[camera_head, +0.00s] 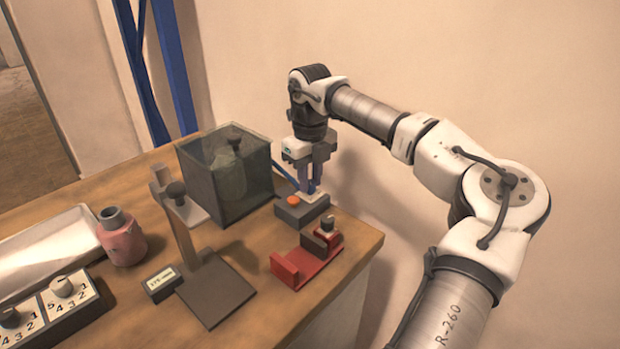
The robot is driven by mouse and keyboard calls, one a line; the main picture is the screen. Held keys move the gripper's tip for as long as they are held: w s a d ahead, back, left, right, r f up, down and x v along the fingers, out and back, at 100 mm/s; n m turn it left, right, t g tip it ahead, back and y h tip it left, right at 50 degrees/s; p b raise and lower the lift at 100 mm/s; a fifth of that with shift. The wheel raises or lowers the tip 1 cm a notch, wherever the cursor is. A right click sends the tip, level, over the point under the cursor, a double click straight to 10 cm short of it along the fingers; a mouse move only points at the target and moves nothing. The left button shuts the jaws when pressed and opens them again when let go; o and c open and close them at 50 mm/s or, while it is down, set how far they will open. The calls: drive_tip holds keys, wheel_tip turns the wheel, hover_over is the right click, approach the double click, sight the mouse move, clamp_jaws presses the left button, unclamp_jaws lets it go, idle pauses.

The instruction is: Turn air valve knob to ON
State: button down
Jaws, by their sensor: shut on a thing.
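My gripper (312,186) points straight down over a small grey box (302,211) near the back right edge of the table. Its fingers are shut at the right part of the box top, beside an orange button (293,200) and over a light plate. They appear closed on the air valve knob there, which is mostly hidden between them. The ON marking and the knob's angle are too small and covered to read.
A glass chamber (214,182) stands just left of my gripper. In front are a red bracket (299,265) and a stand with a dark base (215,291). A pink bottle (121,240), a white tray (45,253) and a dial box (50,312) are at left.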

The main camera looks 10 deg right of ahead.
sight(311, 182)
drive_tip(key=shift+m, duration=0.9)
drive_tip(key=c, duration=1.2)
unclamp_jaws()
drive_tip(key=shift+r, duration=0.1)
wheel_tip(311, 182, up, 14)
